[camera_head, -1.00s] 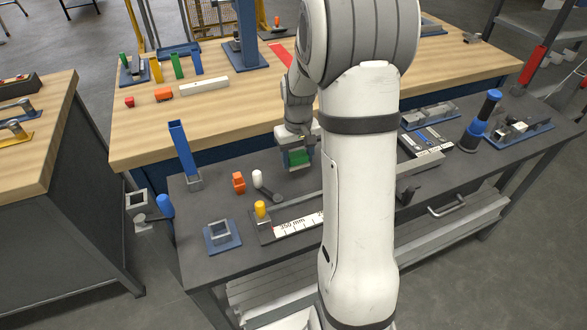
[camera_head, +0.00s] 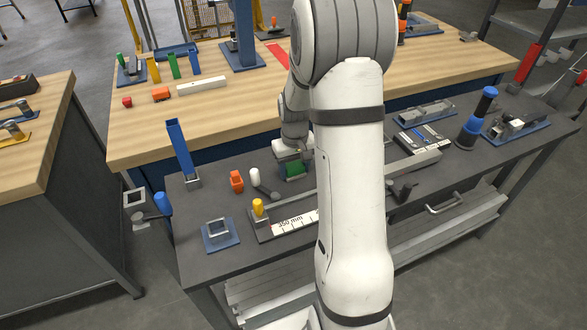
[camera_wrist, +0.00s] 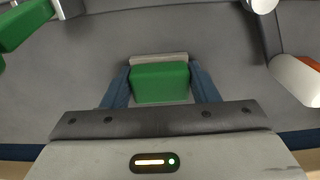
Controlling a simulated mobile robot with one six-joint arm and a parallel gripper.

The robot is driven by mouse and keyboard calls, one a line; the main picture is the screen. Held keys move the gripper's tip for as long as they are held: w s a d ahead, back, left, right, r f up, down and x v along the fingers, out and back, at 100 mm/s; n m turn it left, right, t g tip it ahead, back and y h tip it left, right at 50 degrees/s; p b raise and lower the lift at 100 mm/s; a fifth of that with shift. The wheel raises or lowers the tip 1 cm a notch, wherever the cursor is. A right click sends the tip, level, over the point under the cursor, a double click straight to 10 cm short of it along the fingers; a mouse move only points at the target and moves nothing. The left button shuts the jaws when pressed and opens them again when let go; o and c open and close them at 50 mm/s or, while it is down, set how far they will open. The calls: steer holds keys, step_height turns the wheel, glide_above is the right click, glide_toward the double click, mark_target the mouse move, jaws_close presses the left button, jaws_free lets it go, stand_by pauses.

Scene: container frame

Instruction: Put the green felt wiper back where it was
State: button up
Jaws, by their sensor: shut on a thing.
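The green felt wiper (camera_head: 294,171) is in my gripper (camera_head: 293,168) above the dark bench, partly behind my arm in the head view. In the wrist view the green wiper block (camera_wrist: 160,83), with a pale grey strip along its upper edge, sits between the two blue fingers of my gripper (camera_wrist: 160,88). My gripper is shut on it. I cannot tell whether the wiper touches the bench top. The place where it was is not clearly marked in these views.
An orange block (camera_head: 237,181) and a white-ended dark handle (camera_head: 256,178) lie left of my gripper. A yellow-topped piece (camera_head: 259,208) stands by the ruler plate (camera_head: 293,223). Another green piece (camera_wrist: 22,25) shows in the wrist view's upper left corner.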

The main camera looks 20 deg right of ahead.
mark_target(295, 166)
steer(key=shift+s+f, duration=0.3)
steer(key=shift+f, duration=0.25)
steer(key=o, duration=1)
steer(key=shift+f, duration=0.1)
steer(key=shift+o, duration=0.2)
step_height(295, 166, up, 13)
steer(key=s+a+r, duration=0.1)
steer(key=s+a, duration=0.2)
steer(key=s, duration=0.3)
steer(key=s+a+r+t, duration=0.1)
steer(key=s+a+r, duration=0.1)
steer(key=s+a, duration=0.2)
steer(key=s+a+r+t, duration=0.1)
steer(key=s+a+r, duration=0.1)
steer(key=s, duration=0.8)
steer(key=shift+a+r+p, duration=0.2)
steer(key=shift+a+p, duration=0.2)
steer(key=shift+a, duration=0.35)
